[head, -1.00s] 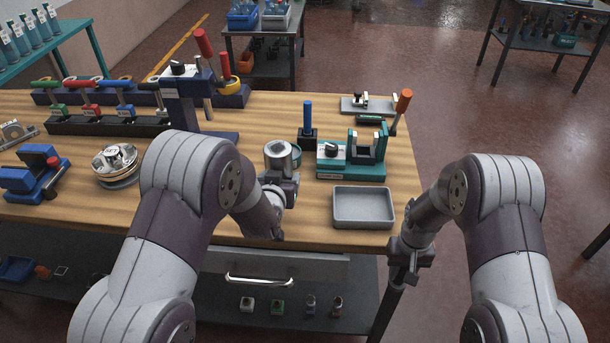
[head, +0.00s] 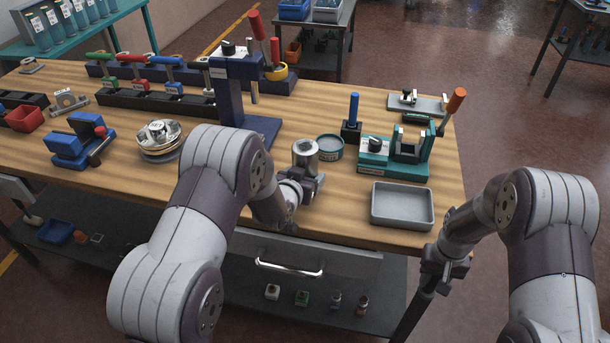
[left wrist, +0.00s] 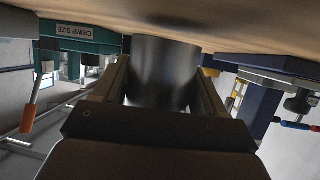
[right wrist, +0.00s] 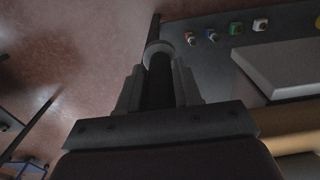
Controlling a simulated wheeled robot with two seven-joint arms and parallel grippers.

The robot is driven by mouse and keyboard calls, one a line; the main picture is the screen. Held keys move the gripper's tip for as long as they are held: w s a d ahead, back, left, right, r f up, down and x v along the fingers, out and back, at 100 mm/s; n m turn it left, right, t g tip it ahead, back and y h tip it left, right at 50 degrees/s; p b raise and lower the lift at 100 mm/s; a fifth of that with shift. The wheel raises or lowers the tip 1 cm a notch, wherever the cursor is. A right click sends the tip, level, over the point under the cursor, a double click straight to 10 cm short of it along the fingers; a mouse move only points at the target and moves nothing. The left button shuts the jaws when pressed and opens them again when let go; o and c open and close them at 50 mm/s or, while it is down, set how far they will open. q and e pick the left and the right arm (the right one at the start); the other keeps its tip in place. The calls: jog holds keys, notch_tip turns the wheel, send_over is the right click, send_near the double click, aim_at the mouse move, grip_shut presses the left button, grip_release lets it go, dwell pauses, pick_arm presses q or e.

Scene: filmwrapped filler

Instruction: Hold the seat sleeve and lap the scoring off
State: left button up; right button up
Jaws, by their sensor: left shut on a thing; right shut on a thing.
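The seat sleeve (head: 305,156) is a grey metal cylinder, upright with its open end up. My left gripper (head: 312,186) is shut on it near the bench's front; the sleeve also fills the middle of the left wrist view (left wrist: 163,75). I cannot tell whether its base touches the bench. My right gripper (head: 440,272) is low beside the bench's front right corner. In the right wrist view it is shut on a dark rod-shaped tool (right wrist: 159,88) with a pale round end. That tool is hard to make out in the head view. The scoring is not visible.
A round teal dish (head: 329,148) is just right of the sleeve. A blue-handled tool (head: 354,108) stands behind it. A teal fixture (head: 392,172) and grey tray (head: 402,222) are further right. A dark blue press (head: 230,100) stands behind left. Bare wood lies left of the sleeve.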

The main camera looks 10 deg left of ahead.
pick_arm(q)
jog(key=shift+f, duration=0.45)
jog(key=shift+f+b, duration=0.3)
jog(key=shift+b, duration=0.2)
jog(key=o, duration=1.3)
jog(key=c, duration=1.2)
